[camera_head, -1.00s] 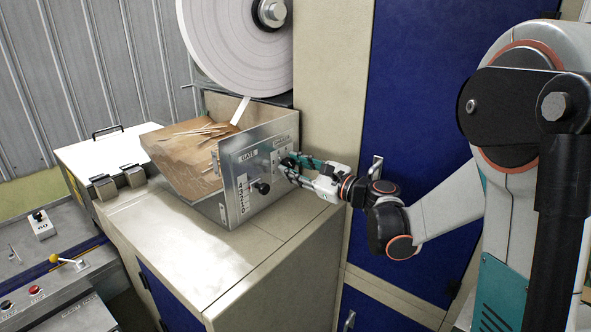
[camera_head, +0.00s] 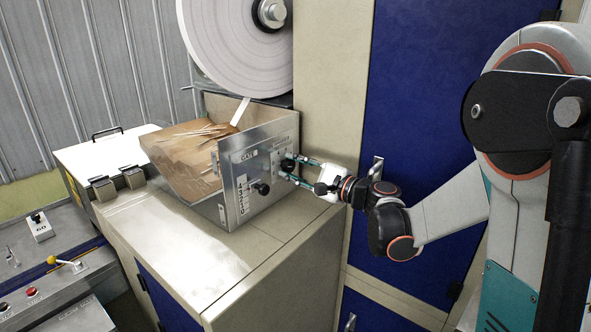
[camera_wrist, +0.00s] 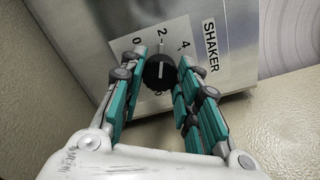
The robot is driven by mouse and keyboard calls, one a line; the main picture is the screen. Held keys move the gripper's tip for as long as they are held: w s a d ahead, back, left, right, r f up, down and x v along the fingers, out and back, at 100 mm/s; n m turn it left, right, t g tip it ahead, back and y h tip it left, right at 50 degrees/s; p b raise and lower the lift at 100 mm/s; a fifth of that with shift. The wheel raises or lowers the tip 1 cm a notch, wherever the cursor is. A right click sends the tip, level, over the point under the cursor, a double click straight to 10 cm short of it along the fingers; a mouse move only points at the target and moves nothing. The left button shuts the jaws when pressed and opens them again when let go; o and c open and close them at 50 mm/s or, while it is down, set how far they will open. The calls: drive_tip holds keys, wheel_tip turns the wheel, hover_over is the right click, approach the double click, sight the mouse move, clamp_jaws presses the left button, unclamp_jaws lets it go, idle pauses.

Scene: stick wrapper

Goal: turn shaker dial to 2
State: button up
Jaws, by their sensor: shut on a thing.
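The shaker dial (camera_wrist: 160,71) is a round black knob on the metal panel, under a white SHAKER label. Its white line runs roughly up toward the 2 (camera_wrist: 161,31); 0 and 4 stand to either side, and a lower mark is partly hidden. My gripper (camera_wrist: 160,76) has its teal fingers on both sides of the dial, shut on it. In the head view the dial (camera_head: 287,164) is small at the panel's right end, and my gripper (camera_head: 290,168) reaches it from the right.
The open metal hopper (camera_head: 185,155) holds sticks behind the panel. A large paper roll (camera_head: 235,40) hangs above. A blue cabinet door (camera_head: 415,110) stands behind my wrist. The counter top (camera_head: 190,235) in front is clear.

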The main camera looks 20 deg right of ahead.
drive_tip(key=o, duration=1.1)
drive_tip(key=v, duration=1.2)
